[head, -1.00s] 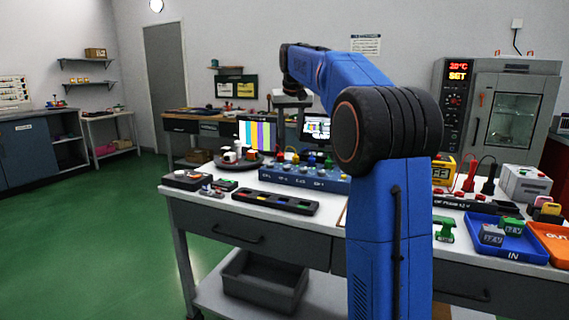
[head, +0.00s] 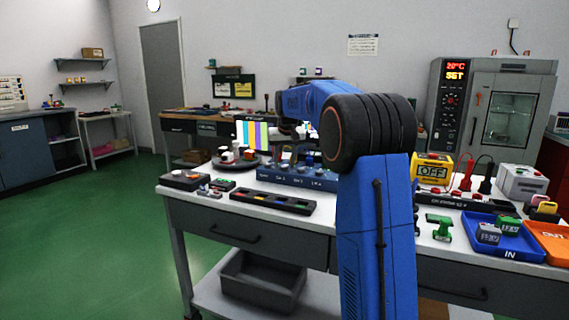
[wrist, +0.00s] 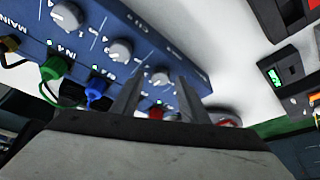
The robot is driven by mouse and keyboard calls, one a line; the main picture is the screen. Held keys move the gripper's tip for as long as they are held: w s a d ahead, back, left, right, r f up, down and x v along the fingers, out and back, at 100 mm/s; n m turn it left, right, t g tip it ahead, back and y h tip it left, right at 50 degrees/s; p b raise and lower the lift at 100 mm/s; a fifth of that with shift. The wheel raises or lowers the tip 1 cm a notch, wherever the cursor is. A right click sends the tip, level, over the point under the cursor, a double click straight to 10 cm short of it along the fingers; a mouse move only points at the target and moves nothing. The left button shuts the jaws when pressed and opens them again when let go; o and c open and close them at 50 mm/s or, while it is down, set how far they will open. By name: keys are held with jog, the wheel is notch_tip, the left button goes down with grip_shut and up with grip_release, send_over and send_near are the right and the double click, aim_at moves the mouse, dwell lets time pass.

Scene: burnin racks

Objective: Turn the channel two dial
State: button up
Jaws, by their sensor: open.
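The blue channel panel (head: 288,177) stands on the workbench. It fills much of the wrist view (wrist: 100,45), where its lettering is tilted and mostly hard to read. A row of grey dials crosses it: one at top left (wrist: 67,15), one in the middle (wrist: 120,50) and one between my fingers (wrist: 160,77). I cannot read which dial is labelled channel two. My gripper (wrist: 156,95) is open and empty, its two fingers reaching over the panel. Contact with a dial cannot be judged. In the head view my gripper is small and partly lost among the bench items.
Green (wrist: 55,68) and blue (wrist: 96,88) plugs with cables line the panel near my gripper. A striped monitor (head: 253,134) stands behind the panel. A long black tray (head: 271,202) lies in front. A yellow OFF box (head: 432,169) and blue IN tray (head: 508,247) are at right.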

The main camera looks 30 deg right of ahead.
jog(key=shift+f, duration=0.15)
jog(key=shift+c, duration=0.6)
jog(key=c, duration=0.9)
jog(key=m, duration=0.1)
jog(key=m+h, duration=0.1)
jog(key=m, duration=0.1)
jog(key=shift+w+a+m+g, duration=0.15)
jog(key=shift+a+m+g, duration=0.05)
jog(key=shift+m+g, duration=0.1)
jog(key=shift+w+m+g+h, duration=0.1)
jog(key=shift+m+g+h, duration=0.25)
jog(key=shift+m, duration=0.7)
jog(key=shift+m+g+h, duration=0.25)
jog(key=shift+m+h, duration=0.1)
jog(key=shift+m, duration=0.7)
jog(key=o, duration=1)
